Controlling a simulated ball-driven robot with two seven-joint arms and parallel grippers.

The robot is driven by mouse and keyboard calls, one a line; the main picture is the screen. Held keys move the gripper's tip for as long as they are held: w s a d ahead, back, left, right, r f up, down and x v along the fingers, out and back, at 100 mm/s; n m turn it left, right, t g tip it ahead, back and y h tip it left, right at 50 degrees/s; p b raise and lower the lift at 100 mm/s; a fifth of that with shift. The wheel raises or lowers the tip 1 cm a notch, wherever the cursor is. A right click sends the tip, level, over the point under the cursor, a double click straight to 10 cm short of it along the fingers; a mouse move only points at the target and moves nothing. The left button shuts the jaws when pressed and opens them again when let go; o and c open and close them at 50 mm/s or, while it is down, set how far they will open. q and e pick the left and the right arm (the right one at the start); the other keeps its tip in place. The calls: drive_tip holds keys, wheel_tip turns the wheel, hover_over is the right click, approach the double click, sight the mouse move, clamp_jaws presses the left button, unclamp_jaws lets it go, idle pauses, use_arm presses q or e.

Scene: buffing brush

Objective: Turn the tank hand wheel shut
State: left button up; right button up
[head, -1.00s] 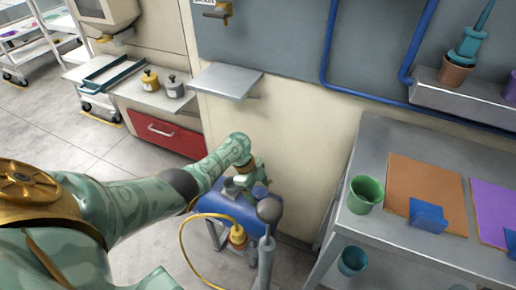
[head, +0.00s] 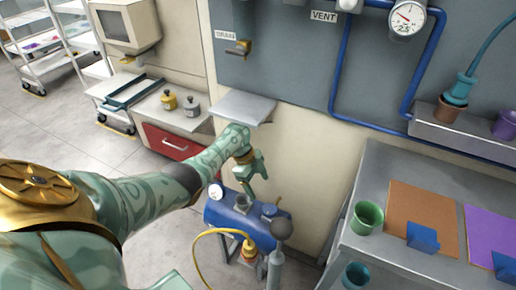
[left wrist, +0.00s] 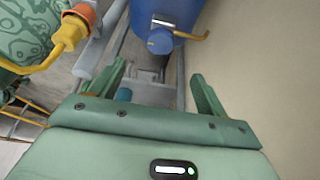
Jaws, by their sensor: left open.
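The blue tank (head: 228,221) stands low against the wall, with a white-faced gauge on its left. A small round blue knob (head: 270,210) sits at its right end and looks like the hand wheel. In the left wrist view, what looks like the same knob (left wrist: 160,41) is in front of the tank (left wrist: 180,12), just beyond the fingertips. My left gripper (head: 256,188) is above the tank. In the left wrist view the gripper (left wrist: 158,78) has its fingers wide apart with nothing between them. My right gripper is out of view.
A yellow hose with an orange-yellow coupling (head: 248,249) hangs before the tank. A grey ball-topped post (head: 281,229) stands close to its right. A grey shelf (head: 244,106) juts from the wall above. The workbench (head: 395,165) with a green cup (head: 367,217) is at right.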

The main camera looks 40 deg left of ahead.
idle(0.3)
use_arm(q)
drive_tip(key=s+d+f+n+g+y+p, duration=0.15)
drive_tip(key=s+f+n, duration=0.25)
drive_tip(key=s+f, duration=0.7)
drive_tip(key=s+d+f+n+y+p, duration=0.1)
drive_tip(key=s+d+f+n+y, duration=0.15)
drive_tip(key=s+f, duration=0.85)
drive_tip(key=s+d+f+n, duration=0.1)
drive_tip(key=s+d, duration=0.3)
drive_tip(key=s, duration=1.2)
drive_tip(key=s+d+f+n+p, duration=0.1)
drive_tip(key=s+d+n, duration=0.3)
drive_tip(key=s, duration=1.3)
drive_tip(key=shift+d+p, duration=0.3)
drive_tip(key=shift+d, duration=0.5)
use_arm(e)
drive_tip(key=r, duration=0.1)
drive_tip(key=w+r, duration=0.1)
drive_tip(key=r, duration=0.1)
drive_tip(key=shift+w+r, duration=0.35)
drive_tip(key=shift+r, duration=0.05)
